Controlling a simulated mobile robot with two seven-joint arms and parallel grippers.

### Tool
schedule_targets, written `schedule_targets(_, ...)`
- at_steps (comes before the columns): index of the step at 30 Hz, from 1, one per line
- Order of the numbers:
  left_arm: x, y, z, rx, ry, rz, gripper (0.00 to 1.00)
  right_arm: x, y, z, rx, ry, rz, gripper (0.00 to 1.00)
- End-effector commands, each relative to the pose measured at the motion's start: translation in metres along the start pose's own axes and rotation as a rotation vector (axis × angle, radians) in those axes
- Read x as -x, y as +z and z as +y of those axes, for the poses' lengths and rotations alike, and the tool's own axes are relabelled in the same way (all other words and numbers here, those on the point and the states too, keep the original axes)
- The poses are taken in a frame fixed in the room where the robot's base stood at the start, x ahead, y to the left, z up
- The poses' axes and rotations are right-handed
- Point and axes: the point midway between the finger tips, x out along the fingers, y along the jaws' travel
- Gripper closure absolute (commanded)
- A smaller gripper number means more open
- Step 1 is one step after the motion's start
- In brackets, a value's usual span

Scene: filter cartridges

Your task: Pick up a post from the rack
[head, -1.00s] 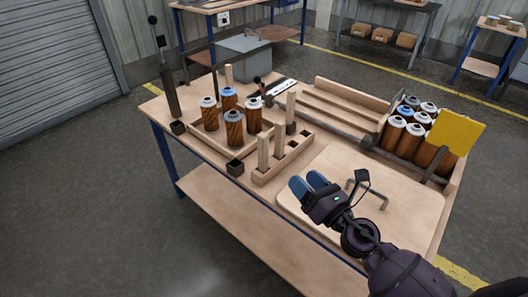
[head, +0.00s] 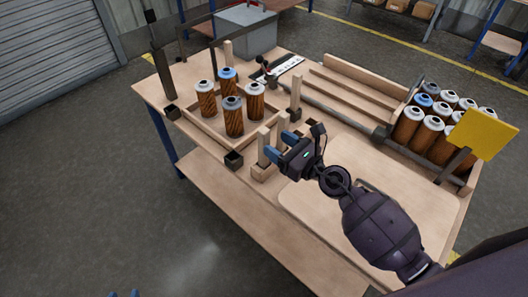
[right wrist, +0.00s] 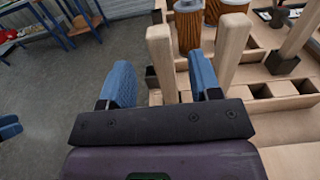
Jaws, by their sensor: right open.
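The wooden rack (head: 262,174) with square holes stands on the bench, partly hidden behind my right gripper. My right gripper (head: 279,146) is open and empty, close to the near and middle posts. In the right wrist view, one post (right wrist: 161,62) shows in the gap between the blue fingers, and another post (right wrist: 233,42) stands just right of the right finger. Only blue tips of my left gripper (head: 124,294) show at the bottom edge.
A wooden tray (head: 205,131) with several brown cartridges (head: 233,118) lies left of the rack. A crate of cartridges (head: 462,180) with a yellow plate (head: 484,134) stands at the right. A small black cup (head: 233,160) sits near the bench's front edge.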

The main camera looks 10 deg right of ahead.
Motion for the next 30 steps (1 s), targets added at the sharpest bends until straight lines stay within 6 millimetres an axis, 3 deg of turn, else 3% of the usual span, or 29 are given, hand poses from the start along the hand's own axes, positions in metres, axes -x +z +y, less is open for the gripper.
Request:
schedule_targets(5,0.0,0.001,0.0,0.0,0.0,0.0,0.57,-0.011,-0.002,0.0,0.0,0.0,0.0,0.43)
schedule_targets(15,-0.005,-0.004,0.001,0.0,0.003,0.01,0.57,-0.052,-0.005,0.0,-0.001,-0.001,-0.001,0.43)
schedule_targets(24,-0.006,-0.006,0.002,0.002,0.003,0.014,0.57,-0.055,-0.005,0.0,-0.001,-0.001,0.0,0.43)
schedule_targets(30,-0.004,-0.003,0.002,0.003,0.002,0.008,0.57,-0.055,-0.005,0.0,0.0,-0.001,0.0,0.73)
